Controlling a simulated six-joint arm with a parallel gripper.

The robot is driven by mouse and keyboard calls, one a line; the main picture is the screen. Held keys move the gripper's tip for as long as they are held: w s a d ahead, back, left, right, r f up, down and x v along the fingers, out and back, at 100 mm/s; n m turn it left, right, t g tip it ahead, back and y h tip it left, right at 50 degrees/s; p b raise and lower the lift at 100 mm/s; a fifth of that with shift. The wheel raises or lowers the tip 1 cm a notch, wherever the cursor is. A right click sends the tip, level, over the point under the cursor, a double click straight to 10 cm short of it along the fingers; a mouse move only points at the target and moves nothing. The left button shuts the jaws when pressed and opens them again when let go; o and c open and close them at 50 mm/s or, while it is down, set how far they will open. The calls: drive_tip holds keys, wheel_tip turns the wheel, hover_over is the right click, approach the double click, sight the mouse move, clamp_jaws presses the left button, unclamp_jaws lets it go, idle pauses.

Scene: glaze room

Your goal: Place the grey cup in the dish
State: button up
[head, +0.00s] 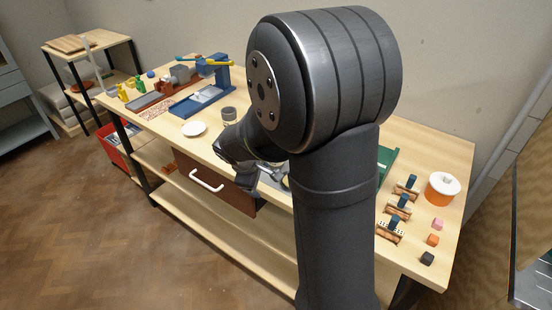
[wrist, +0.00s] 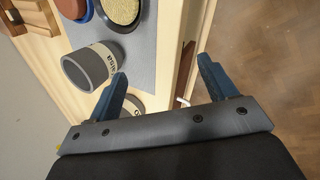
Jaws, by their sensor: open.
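In the wrist view a grey cup (wrist: 92,65) with a cream lettered band lies to the left of my gripper (wrist: 162,80), outside the left finger. A second pale, lettered round piece (wrist: 130,103) is partly hidden behind that finger. My gripper is open, with nothing between the fingertips. In the head view my gripper (head: 246,178) is over the front edge of the bench, partly hidden by my arm. A grey cup (head: 228,113) with a paler lower part stands behind it. A small white dish (head: 194,128) lies to its left and looks empty.
In the wrist view round pots (wrist: 121,10) stand on a grey mat. The bench (head: 165,123) carries a blue tool (head: 203,97) at left, and wooden racks (head: 397,208) and an orange tub (head: 442,188) at right. My arm hides its middle.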

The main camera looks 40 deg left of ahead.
drive_tip(key=s+a+r+n+t+h, duration=0.2)
drive_tip(key=a+r+n+t+h, duration=0.3)
drive_tip(key=n+t, duration=0.45)
drive_tip(key=shift+n+g+y, duration=0.7)
drive_tip(key=shift+n+g, duration=0.05)
drive_tip(key=x, duration=1.1)
drive_tip(key=shift+w+a, duration=0.35)
drive_tip(key=shift+w, duration=0.05)
drive_tip(key=shift+x, duration=2.7)
drive_tip(key=shift+s+f, duration=0.1)
drive_tip(key=shift+s, duration=0.05)
drive_tip(key=c, duration=1.2)
drive_tip(key=shift+c, duration=0.2)
